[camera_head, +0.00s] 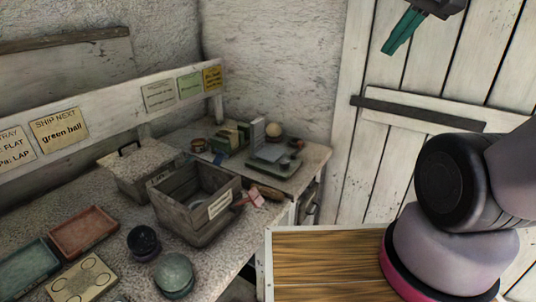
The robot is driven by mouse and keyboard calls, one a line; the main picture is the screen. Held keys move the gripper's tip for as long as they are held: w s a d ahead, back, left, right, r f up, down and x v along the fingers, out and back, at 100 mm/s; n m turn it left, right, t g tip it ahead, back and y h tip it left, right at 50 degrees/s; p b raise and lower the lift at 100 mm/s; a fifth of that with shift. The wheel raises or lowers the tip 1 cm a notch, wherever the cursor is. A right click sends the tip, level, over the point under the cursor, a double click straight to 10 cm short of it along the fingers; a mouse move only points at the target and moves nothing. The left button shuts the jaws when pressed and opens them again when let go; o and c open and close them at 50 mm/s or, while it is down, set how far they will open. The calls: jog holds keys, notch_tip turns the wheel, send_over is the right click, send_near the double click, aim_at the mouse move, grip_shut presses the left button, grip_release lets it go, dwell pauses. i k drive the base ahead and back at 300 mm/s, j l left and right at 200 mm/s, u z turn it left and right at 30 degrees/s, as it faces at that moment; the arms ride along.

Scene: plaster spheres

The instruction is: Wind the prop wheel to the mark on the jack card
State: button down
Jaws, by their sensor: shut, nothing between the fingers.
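My gripper (392,48) has teal fingers and hangs high at the upper right, in front of the white plank door. Its fingers are shut together and hold nothing. It is well apart from the bench and everything on it. A small dark rounded shape (310,206) shows at the right end of the bench, below its top; I cannot tell whether it is the prop wheel. No card is readable as the jack card.
A scale-like device (274,158) stands at the back right. The door (400,150) is shut.

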aim_at(284, 163)
jog(key=i+l+z, duration=0.2)
jog(key=i+l, duration=0.65)
jog(key=i, duration=0.1)
